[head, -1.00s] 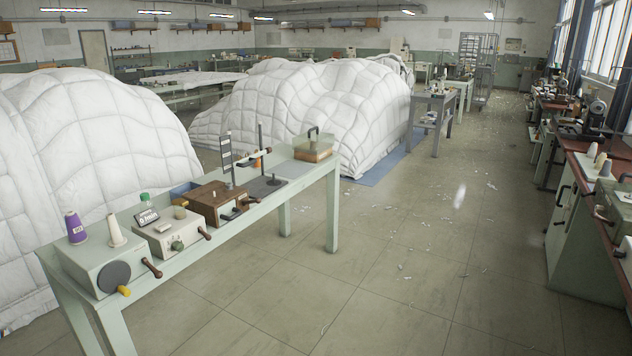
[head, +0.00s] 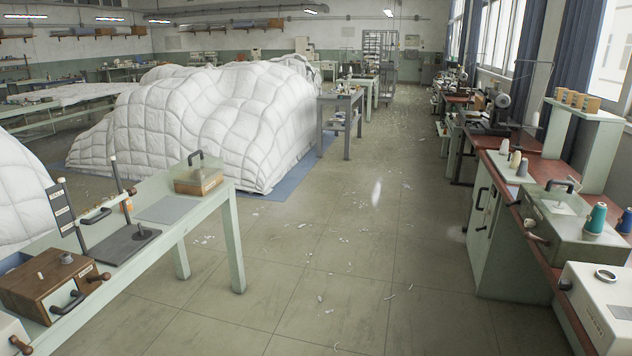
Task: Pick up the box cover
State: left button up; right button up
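A box with a wooden base (head: 205,182) stands at the far end of the pale green table on the left. It seems to have a see-through cover with a dark handle (head: 195,157) above it; the cover is too small to make out clearly. On the right bench, a pale green case (head: 572,222) also has a dark handle on top. I cannot tell which of these is the box cover. Neither gripper shows in the head view.
The left table (head: 236,238) also holds a brown wooden box (head: 38,288) and thin upright posts. White quilted heaps (head: 215,115) stand behind it. The right bench (head: 538,180) carries spools and machines. The floor (head: 335,265) between is open, with scattered white scraps.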

aim_at(196, 170)
jog(key=i+u, duration=0.2)
jog(key=i, duration=0.55)
jog(key=i+l+u, duration=0.15)
jog(key=i, duration=0.6)
jog(key=i+u, duration=0.25)
jog(key=i, duration=1.9)
jog(key=u, duration=0.3)
